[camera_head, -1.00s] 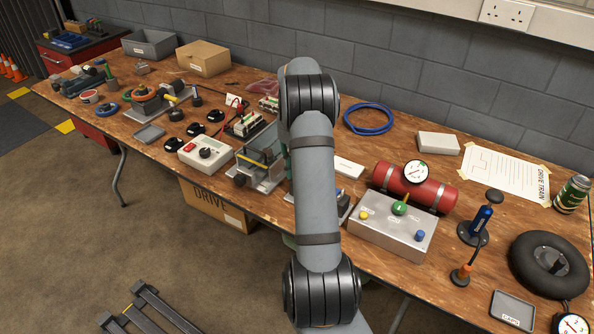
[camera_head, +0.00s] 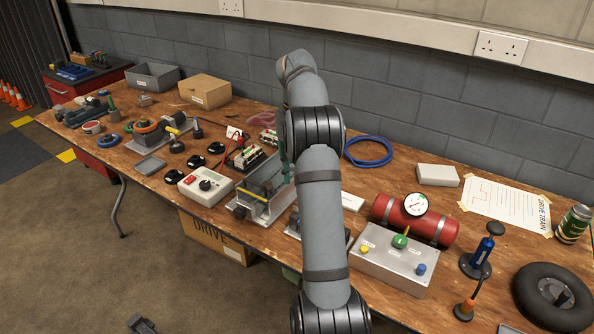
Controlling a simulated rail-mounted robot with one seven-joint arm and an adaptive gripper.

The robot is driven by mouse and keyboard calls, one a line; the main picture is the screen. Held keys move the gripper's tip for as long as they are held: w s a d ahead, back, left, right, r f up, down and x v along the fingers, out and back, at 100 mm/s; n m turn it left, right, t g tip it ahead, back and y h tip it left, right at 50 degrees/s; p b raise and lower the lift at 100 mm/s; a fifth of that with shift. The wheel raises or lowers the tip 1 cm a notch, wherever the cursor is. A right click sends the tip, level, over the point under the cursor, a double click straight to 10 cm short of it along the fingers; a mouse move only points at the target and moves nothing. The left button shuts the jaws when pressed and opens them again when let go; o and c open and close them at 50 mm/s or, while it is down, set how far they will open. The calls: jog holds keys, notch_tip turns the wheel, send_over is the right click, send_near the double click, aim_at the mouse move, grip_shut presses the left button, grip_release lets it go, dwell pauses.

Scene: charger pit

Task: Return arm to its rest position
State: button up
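My grey arm (camera_head: 322,215) rises from the bottom of the head view, over the front edge of the workbench, with a black-banded joint (camera_head: 315,130) halfway up. Its upper link bends over at the top, in front of the grey block wall. My gripper is hidden behind the arm, so I cannot see its fingers or whether it holds anything. A metal fixture with a greenish part (camera_head: 264,190) stands on the bench just left of the arm. A silver control box (camera_head: 392,262) with yellow, green and blue knobs stands to the right of the arm.
The wooden bench (camera_head: 150,186) is crowded. A red cylinder with a gauge (camera_head: 440,228), a blue pump (camera_head: 482,252) and a black tyre (camera_head: 552,297) lie right. A blue cable coil (camera_head: 368,152) lies behind the arm. A white switch box (camera_head: 204,187) sits left.

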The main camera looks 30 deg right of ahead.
jog(key=shift+r, duration=0.85)
jog(key=shift+f, duration=0.1)
notch_tip(320, 180, down, 12)
dwell(0.4)
